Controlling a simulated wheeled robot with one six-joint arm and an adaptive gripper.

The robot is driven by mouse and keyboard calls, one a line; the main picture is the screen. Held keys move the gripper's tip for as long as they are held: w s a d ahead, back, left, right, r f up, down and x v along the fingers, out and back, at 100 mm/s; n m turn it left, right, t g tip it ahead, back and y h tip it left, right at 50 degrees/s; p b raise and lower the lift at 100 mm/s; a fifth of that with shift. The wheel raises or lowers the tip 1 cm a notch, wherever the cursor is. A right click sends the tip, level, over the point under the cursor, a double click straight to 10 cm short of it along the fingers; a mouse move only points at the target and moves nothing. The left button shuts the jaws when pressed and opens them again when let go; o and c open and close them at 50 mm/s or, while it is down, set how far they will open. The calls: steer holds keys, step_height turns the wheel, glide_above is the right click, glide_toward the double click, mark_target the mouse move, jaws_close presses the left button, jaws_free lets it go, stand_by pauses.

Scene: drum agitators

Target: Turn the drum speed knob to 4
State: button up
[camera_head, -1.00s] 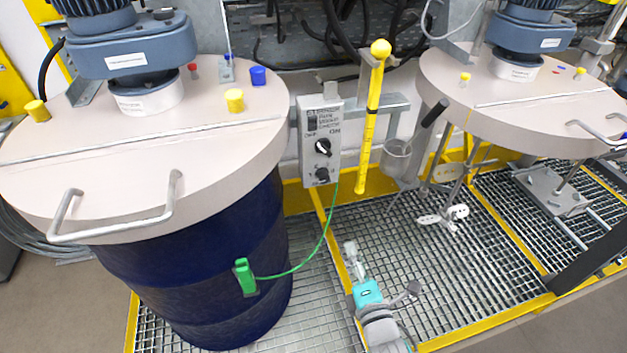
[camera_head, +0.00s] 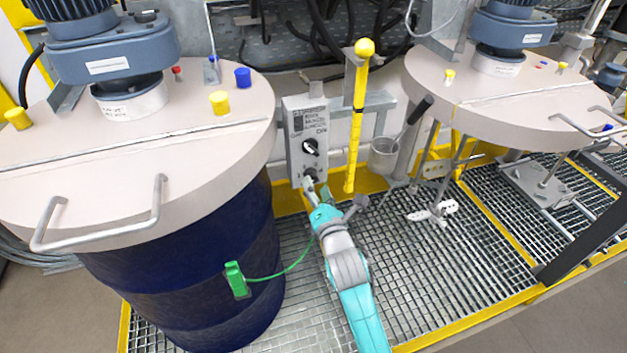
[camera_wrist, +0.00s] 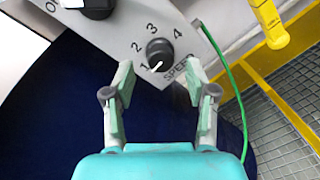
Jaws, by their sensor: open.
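The drum speed knob (camera_wrist: 159,52) is a small black dial with a white pointer line, on the grey control box (camera_head: 303,120). In the wrist view its scale reads 1, 2, 3, 4 with "SPEED" beside it, and the pointer aims at about 1. My gripper (camera_wrist: 160,80) is open, its two fingers short of the knob and to either side of it. In the head view my gripper (camera_head: 314,188) is at the lower end of the box and hides most of the knob. A larger black switch (camera_head: 310,146) sits above the speed knob.
A dark blue drum (camera_head: 200,270) with a pale lid stands left of the box. A yellow post (camera_head: 358,120) stands close on the right. A green cable (camera_head: 285,268) runs from the box to a green clamp (camera_head: 237,280) on the drum. Open grating (camera_head: 400,290) lies below.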

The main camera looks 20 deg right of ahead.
mark_target(313, 180)
steer(key=shift+w+d, duration=0.1)
steer(key=shift+w, duration=1.65)
steer(key=shift+c, duration=0.3)
jaws_close()
